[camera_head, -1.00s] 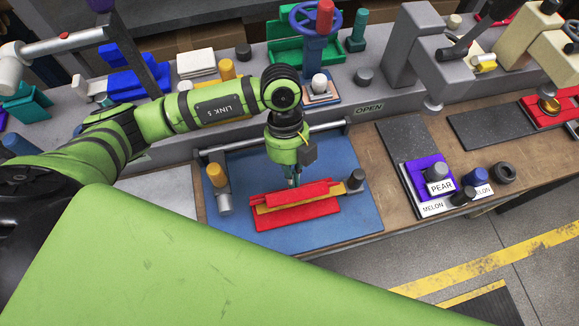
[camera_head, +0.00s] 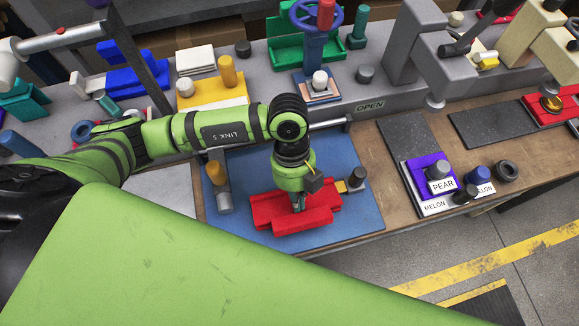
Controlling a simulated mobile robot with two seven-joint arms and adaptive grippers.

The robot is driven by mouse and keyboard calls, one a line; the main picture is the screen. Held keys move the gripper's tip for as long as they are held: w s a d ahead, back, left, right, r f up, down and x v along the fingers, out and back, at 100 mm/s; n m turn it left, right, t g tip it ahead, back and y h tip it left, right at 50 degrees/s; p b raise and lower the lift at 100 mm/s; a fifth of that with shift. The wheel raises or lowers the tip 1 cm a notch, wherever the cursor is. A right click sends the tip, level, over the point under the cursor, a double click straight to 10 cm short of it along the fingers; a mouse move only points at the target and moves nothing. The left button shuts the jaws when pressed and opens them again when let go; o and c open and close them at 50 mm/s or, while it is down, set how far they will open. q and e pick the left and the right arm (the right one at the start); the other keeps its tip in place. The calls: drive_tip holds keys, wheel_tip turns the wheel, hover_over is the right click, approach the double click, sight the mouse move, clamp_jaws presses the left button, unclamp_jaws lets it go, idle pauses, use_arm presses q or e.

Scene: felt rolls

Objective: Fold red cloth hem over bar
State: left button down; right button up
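The red cloth (camera_head: 275,221) lies on the blue mat (camera_head: 346,220), and its raised middle now covers most of the yellow bar. Only the bar's right end (camera_head: 341,186) shows, beside a dark knob. My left gripper (camera_head: 299,207) points down at the middle of the cloth, at its near side. Its fingertips are small and dark against the red. I cannot tell whether they touch or pinch the cloth. The arm hides part of the cloth's far side. My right gripper is not in view.
A metal post with an orange cap (camera_head: 221,187) stands left of the cloth. A silver rail (camera_head: 330,123) runs behind the mat. Right of the mat are labelled purple and white plates (camera_head: 432,170) with knobs. Bare wooden bench (camera_head: 375,160) lies between.

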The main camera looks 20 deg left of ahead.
use_arm(q)
drive_tip(key=shift+s+d+f, duration=0.25)
drive_tip(key=shift+s+d, duration=0.05)
drive_tip(key=shift+s, duration=0.1)
drive_tip(key=shift+s+f, duration=0.1)
drive_tip(key=shift+w+a+r+p, duration=0.3)
drive_tip(key=shift+w+r, duration=0.1)
drive_tip(key=shift+r, duration=0.15)
drive_tip(key=shift+w+a+r+p, duration=0.15)
drive_tip(key=shift+w+r+p, duration=0.1)
drive_tip(key=shift+w+r, duration=0.25)
drive_tip(key=shift+w+a+r+p, duration=0.35)
drive_tip(key=shift+w+a+r, duration=0.1)
drive_tip(key=shift+w+r, duration=0.15)
drive_tip(key=shift+w+a+r, duration=0.1)
drive_tip(key=shift+w+r, duration=0.1)
drive_tip(key=v, duration=1.2)
